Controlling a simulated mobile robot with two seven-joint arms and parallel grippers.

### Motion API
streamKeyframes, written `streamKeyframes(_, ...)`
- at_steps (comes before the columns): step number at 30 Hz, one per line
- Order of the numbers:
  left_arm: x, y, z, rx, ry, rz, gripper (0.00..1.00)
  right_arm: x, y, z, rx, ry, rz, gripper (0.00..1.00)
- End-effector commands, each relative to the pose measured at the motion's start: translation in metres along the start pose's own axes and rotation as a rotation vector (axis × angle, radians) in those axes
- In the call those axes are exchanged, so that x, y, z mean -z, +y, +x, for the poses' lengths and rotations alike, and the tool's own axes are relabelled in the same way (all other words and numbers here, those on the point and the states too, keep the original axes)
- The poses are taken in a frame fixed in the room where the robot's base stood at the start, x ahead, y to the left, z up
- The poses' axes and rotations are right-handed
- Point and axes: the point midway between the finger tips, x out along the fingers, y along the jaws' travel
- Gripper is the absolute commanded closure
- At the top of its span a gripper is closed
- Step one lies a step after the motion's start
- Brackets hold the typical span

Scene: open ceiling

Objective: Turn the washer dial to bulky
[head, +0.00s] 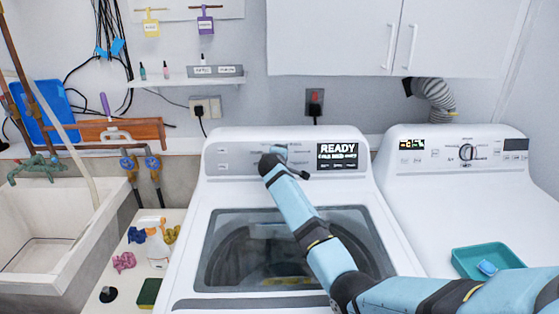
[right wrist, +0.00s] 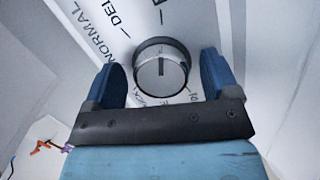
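The washer (head: 190,215) stands in the middle of the head view, its panel display (head: 338,155) lit with "READY". In the right wrist view its round dial (right wrist: 176,80) has a dark rim and grey face, with a dark mark pointing up in the picture. "NORMAL" and partly cut-off labels surround it; I cannot make out "bulky". My right gripper (right wrist: 161,62) is open, one blue finger on each side of the dial, with gaps visible. In the head view my right gripper (head: 278,153) is at the panel and hides the dial. My left gripper is not in view.
A dryer (head: 480,215) with its own knob (head: 466,152) stands at right, a teal tray (head: 468,265) on top. A sink (head: 60,225) is at left, beside a small stand with a sponge (head: 149,292). Cabinets (head: 340,35) hang above.

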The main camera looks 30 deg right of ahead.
Motion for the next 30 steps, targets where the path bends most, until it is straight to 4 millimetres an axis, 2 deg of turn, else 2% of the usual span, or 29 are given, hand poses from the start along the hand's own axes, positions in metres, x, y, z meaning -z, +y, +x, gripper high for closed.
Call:
streamKeyframes(8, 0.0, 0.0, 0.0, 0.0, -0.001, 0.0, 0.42, 0.0, 0.0, -0.001, 0.0, 0.0, -0.002, 0.18)
streamKeyframes(13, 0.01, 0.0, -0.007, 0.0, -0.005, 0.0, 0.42, 0.001, 0.003, -0.012, 0.0, 0.001, -0.003, 0.18)
streamKeyframes(17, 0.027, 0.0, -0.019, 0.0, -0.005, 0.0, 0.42, 0.001, 0.006, -0.032, 0.002, 0.001, -0.003, 0.18)
streamKeyframes(24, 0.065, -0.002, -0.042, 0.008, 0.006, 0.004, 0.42, 0.002, 0.007, -0.079, 0.002, 0.002, -0.003, 0.18)
streamKeyframes(30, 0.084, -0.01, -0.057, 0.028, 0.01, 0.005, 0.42, 0.001, 0.005, -0.114, 0.002, 0.001, -0.001, 0.18)
